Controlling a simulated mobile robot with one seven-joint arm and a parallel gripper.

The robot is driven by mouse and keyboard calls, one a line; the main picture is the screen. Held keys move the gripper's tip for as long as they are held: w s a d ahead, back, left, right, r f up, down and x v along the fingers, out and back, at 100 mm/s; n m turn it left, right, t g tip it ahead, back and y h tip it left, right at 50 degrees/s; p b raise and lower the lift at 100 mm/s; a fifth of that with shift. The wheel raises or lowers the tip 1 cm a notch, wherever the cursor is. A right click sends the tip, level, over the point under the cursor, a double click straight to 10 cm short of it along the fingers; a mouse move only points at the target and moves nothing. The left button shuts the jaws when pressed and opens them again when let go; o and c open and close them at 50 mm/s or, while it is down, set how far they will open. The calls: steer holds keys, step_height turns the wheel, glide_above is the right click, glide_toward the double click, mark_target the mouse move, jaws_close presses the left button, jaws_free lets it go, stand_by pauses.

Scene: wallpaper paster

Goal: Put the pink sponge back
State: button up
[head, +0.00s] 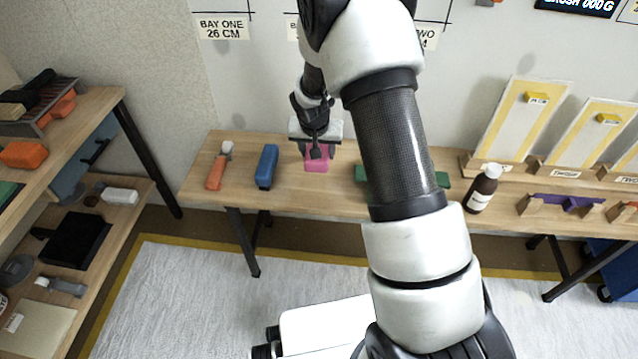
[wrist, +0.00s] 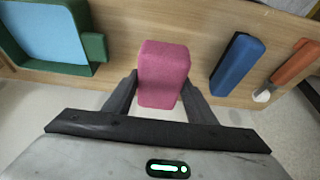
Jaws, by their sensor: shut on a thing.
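The pink sponge (head: 317,164) is a small block at the middle of the bench in the head view. My gripper (head: 318,148) is over it, with my wrist above the bench. In the wrist view the pink sponge (wrist: 163,72) stands between the two dark fingers of my gripper (wrist: 160,90), and the gripper is shut on its sides. I cannot tell whether the sponge touches the bench or is a little above it.
A blue block (head: 267,167) and an orange-handled tool (head: 219,167) lie left of the sponge. A green tray (wrist: 50,68), partly behind my arm in the head view, is on its other side. A brown bottle (head: 483,188) stands further right. A shelf (head: 88,108) is at far left.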

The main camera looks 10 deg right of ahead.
step_height(320, 180, down, 10)
steer(key=b, duration=0.2)
steer(key=shift+r+b, duration=0.2)
steer(key=shift+b, duration=0.2)
steer(key=shift+f+b, duration=0.35)
steer(key=o, duration=1.1)
steer(key=shift+r, duration=0.15)
